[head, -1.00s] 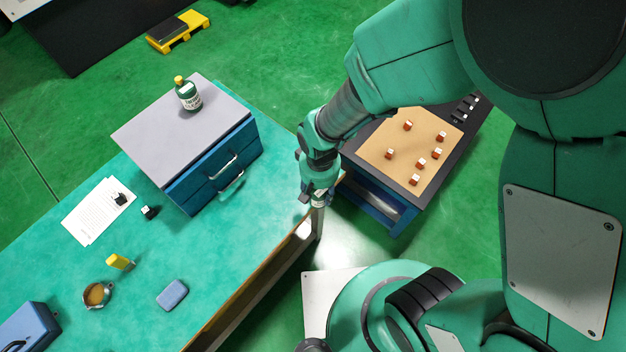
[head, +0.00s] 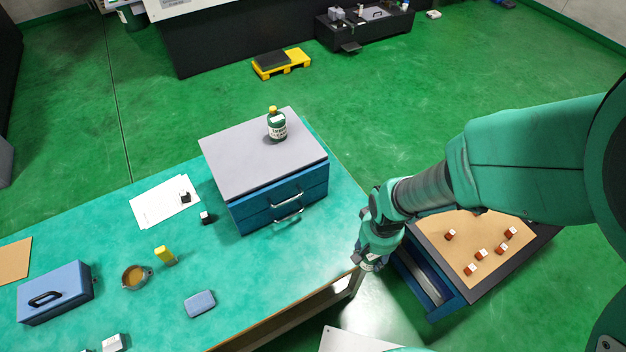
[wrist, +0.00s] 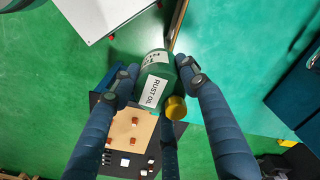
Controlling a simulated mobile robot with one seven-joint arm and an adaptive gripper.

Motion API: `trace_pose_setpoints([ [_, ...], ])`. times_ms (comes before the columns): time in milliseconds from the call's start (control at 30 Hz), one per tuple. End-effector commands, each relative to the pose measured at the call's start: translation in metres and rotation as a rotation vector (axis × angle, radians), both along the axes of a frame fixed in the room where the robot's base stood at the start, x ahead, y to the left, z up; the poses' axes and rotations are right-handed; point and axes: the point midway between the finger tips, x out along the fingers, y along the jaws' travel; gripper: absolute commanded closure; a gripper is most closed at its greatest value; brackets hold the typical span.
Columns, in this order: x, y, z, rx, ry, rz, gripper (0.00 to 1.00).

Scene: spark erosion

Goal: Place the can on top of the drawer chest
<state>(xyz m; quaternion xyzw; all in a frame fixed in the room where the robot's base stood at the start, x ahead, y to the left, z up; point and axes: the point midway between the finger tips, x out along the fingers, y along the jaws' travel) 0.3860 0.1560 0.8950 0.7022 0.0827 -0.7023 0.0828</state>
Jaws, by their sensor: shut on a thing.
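The drawer chest (head: 265,160) stands on the green bench, with a grey top, blue drawers and silver handles. A green bottle-like can (head: 277,127) with a yellow cap and white label stands upright at the back of its top. My gripper (head: 370,260) is beside the bench's near right corner, to the right of and nearer than the chest. In the wrist view my gripper (wrist: 157,82) is shut on another green can (wrist: 153,88) with a yellow cap and a "RUST OIL" label. In the head view my gripper mostly hides the held can.
The chest's grey top has free room left and in front of the standing can. The bench (head: 330,225) also holds a blue case (head: 55,292), a cup (head: 136,277), a yellow object (head: 165,256) and papers (head: 165,202). A blue cabinet with a tan board (head: 455,255) stands right.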

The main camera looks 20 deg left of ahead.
Motion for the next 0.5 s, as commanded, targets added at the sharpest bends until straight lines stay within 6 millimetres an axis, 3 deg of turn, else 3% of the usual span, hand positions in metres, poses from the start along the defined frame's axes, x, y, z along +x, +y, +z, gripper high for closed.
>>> trace_pose_setpoints([
  [267, 0.007, 0.011, 0.011, 0.000, -0.001, 0.004, 0.91],
  [500, 0.028, 0.048, 0.043, 0.000, -0.002, 0.016, 0.91],
])
